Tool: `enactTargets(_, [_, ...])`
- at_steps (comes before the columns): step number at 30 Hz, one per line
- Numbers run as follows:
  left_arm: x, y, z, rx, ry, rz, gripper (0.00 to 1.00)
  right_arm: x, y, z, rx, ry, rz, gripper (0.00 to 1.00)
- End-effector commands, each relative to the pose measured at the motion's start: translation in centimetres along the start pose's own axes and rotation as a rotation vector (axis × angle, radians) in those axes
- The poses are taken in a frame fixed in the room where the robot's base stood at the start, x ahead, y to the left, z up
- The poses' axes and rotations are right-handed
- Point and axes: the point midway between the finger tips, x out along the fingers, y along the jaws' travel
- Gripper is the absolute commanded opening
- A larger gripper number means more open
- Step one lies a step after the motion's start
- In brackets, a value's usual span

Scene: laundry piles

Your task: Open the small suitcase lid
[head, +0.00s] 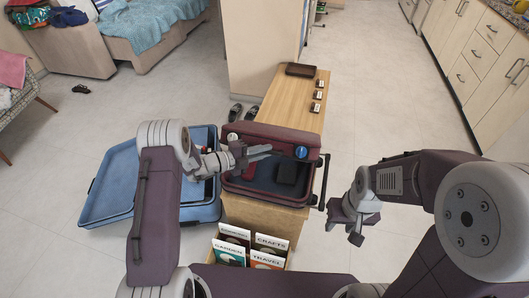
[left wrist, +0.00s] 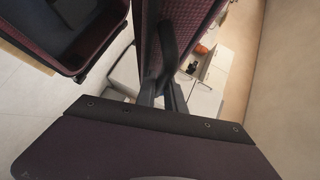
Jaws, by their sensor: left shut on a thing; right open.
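The small maroon suitcase (head: 238,188) sits on the near end of the wooden bench. Its lid (head: 285,135) is raised at the far side, and the dark interior shows with a black item (head: 287,172) inside. My left gripper (head: 262,151) reaches over the suitcase from the left, at the lid. In the left wrist view its fingers (left wrist: 164,97) are shut on a dark strap-like part of the lid (left wrist: 184,28); the exact contact is partly hidden. My right gripper (head: 352,216) is open and empty, to the right of the suitcase, apart from it.
A large open blue suitcase (head: 100,203) lies on the floor at left. A box of books (head: 250,246) stands in front of the bench. The wooden bench (head: 284,100) bears a brown wallet-like item (head: 300,70) and small labels. Floor to the right is clear.

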Motion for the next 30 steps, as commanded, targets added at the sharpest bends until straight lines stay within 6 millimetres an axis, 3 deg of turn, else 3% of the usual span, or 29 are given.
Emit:
enactTargets(1, [0.0,-0.1,0.0,0.001,-0.001,-0.001,0.00,0.0,0.2,0.7,-0.029,-0.028,0.008,0.23])
enactTargets(3, [0.0,-0.1,0.0,0.001,-0.001,-0.001,0.00,-0.2,1.4,1.5,-0.132,-0.073,0.053,0.04])
enactTargets(4, [0.0,-0.1,0.0,0.001,-0.001,-0.001,0.00,-0.4,2.2,1.8,-0.193,-0.095,0.083,0.00])
enactTargets(8, [0.0,0.0,0.0,0.001,-0.001,-0.001,0.00,-1.5,7.3,1.9,-0.573,-0.255,0.291,0.00])
enactTargets(11, [0.0,0.0,0.0,0.001,-0.001,-0.001,0.00,-2.6,9.7,-1.0,-0.961,-0.384,0.503,0.00])
enactTargets(13, [0.0,0.0,0.0,0.001,-0.001,-0.001,0.00,-3.5,9.5,-4.8,-1.254,-0.449,0.679,0.00])
enactTargets(14, [0.0,0.0,0.0,0.001,-0.001,-0.001,0.00,-3.8,8.7,-6.8,-1.383,-0.466,0.763,0.00])
enactTargets(16, [0.0,0.0,0.0,0.001,-0.001,-0.001,0.00,-4.2,4.8,-11.6,-1.684,-0.476,0.973,0.00])
enactTargets(18, [0.0,0.0,0.0,0.001,-0.001,0.000,0.00,-4.1,-1.2,-14.8,-1.943,-0.440,1.165,0.00])
enactTargets(20, [0.0,0.0,0.0,0.001,-0.001,0.000,0.00,-3.5,-6.8,-16.0,-2.128,-0.383,1.298,0.00])
enactTargets(21, [0.0,0.0,0.0,0.001,-0.001,0.000,0.00,-2.8,-10.3,-15.9,-2.232,-0.338,1.364,0.00])
enactTargets(24, [0.0,0.0,0.0,0.000,-0.001,0.000,0.00,-0.8,-16.7,-13.7,-2.425,-0.259,1.445,0.00])
enactTargets(27, [0.0,0.0,0.0,0.000,-0.001,0.000,0.00,0.6,-19.9,-11.2,-2.534,-0.226,1.479,0.00])
enactTargets(30, [0.0,0.0,0.0,0.000,-0.001,0.000,0.00,1.0,-21.5,-9.8,-2.586,-0.198,1.499,0.00])
